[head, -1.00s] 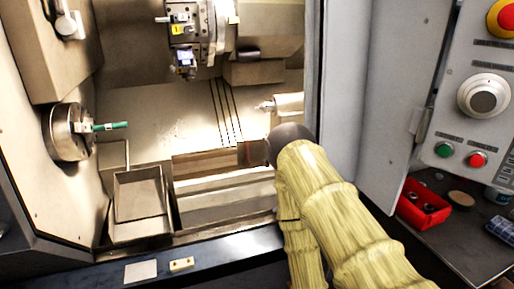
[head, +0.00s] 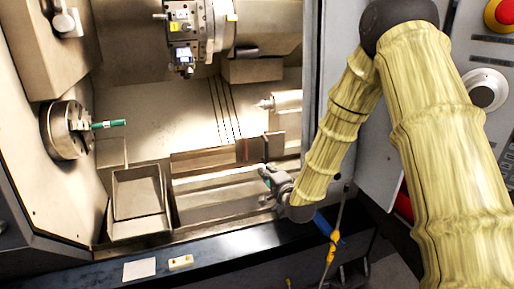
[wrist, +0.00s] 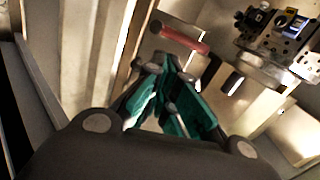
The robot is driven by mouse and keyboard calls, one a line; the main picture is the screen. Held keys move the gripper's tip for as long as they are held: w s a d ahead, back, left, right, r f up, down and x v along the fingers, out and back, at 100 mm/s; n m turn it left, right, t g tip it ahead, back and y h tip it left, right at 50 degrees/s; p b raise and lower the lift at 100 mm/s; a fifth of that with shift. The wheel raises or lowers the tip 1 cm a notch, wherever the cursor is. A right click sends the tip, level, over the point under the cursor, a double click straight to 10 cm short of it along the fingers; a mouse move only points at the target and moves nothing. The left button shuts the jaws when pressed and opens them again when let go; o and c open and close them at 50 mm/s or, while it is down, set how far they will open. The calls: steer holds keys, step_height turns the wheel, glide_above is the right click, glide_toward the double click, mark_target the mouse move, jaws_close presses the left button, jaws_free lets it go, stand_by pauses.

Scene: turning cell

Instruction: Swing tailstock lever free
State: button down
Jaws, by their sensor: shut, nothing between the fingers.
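The tailstock (head: 284,102) with its pointed centre stands at the right inside the machine in the head view. A red bar with dark ends (wrist: 185,38), which looks like the tailstock lever, lies beyond my fingertips in the wrist view; a small reddish patch (head: 243,150) in the head view may be the same part. My gripper (head: 266,178) is low at the right of the door opening, in front of the tailstock's base and below it. Its teal fingers (wrist: 172,68) are shut and empty, apart from the red bar. How the lever is fixed cannot be told.
The chuck (head: 67,130) with a green-tipped piece is at the left, the tool turret (head: 186,35) at the top. A metal tray (head: 139,195) stands at lower left. The door edge (head: 312,75) is close to my arm. A white card (head: 139,269) lies on the front ledge.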

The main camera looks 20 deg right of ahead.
mark_target(244, 149)
steer(key=shift+m+t, duration=0.6)
steer(key=r, duration=0.1)
steer(key=w+r, duration=0.1)
steer(key=r, duration=0.2)
steer(key=shift+w+d+r, duration=0.35)
steer(key=shift+d, duration=0.05)
steer(key=w, duration=0.3)
steer(key=w+p, duration=0.1)
steer(key=w, duration=0.2)
steer(key=w+p, duration=0.1)
steer(key=w, duration=0.3)
steer(key=shift+a, duration=0.4)
